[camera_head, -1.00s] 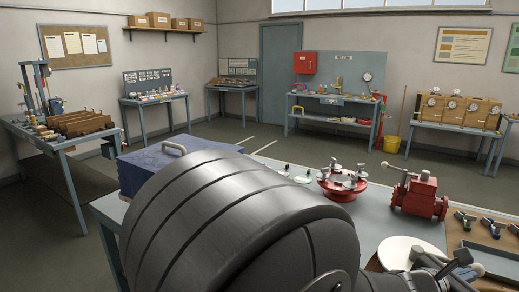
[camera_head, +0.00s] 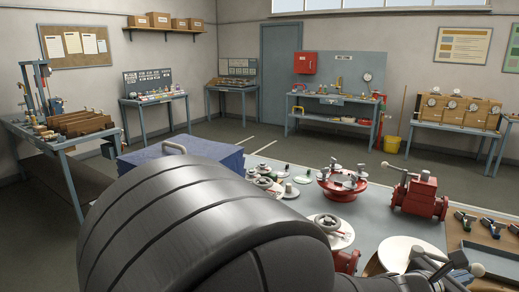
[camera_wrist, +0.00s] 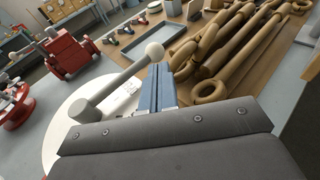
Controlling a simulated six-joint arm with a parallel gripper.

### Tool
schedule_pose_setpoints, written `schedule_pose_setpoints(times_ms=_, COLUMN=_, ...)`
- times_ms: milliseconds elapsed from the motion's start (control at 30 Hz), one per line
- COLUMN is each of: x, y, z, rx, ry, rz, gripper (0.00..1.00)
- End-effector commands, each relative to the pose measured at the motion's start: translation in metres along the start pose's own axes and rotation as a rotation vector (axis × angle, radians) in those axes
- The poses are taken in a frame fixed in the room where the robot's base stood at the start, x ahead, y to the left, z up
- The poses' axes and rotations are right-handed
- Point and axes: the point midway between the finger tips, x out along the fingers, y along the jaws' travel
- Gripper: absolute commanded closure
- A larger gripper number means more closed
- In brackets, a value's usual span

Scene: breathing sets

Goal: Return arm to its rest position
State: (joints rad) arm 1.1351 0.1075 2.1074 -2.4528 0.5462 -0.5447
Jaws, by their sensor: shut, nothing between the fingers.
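My gripper (camera_wrist: 158,70) shows in the wrist view as two blue-grey fingers, closed together with nothing between them. Its dark grey housing fills the bottom of that view. In the picture the fingers overlap the surroundings of a pale lever (camera_wrist: 122,78) with a ball knob and a white round plate (camera_wrist: 60,125); I cannot tell the gap. In the head view my large grey arm links fill the lower left and centre, and I cannot make out the gripper there.
The bench holds a blue box (camera_head: 215,153), a red round flange (camera_head: 341,185), a red valve block (camera_head: 418,196) and a white plate (camera_head: 398,252). Brown hooked and ringed parts (camera_wrist: 215,45) lie on a board beside a blue-grey tray (camera_wrist: 152,46).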

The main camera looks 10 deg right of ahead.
Motion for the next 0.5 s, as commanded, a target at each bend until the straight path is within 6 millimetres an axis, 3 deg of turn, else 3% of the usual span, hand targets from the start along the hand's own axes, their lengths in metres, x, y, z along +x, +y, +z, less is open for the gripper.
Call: schedule_pose_setpoints(times_ms=500, x=-0.067, y=-0.006, z=0.001, rx=0.002, ry=-0.002, rz=0.002, gripper=1.00)
